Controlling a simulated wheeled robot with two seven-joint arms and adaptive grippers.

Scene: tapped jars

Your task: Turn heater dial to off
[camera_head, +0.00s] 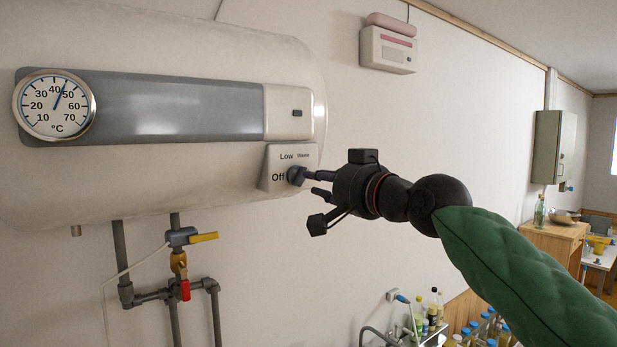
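The heater (200,50) is a large pale tank on the wall at the left. Its dial (296,176) is a small dark knob on a beige panel at its lower right, marked Off, Low and Warm. Off is left of the knob, Low above it and Warm to the upper right. My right gripper (318,184) reaches in from the right, with a dark finger part at the knob. I cannot tell whether it grips the knob, or where the knob points. My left gripper is not in view.
A round thermometer (54,104) sits on the heater's left and reads between 40 and 50. Pipes with a yellow-handled valve (203,237) and a red-handled one (185,290) hang below. Bottles (432,308) stand at the lower right.

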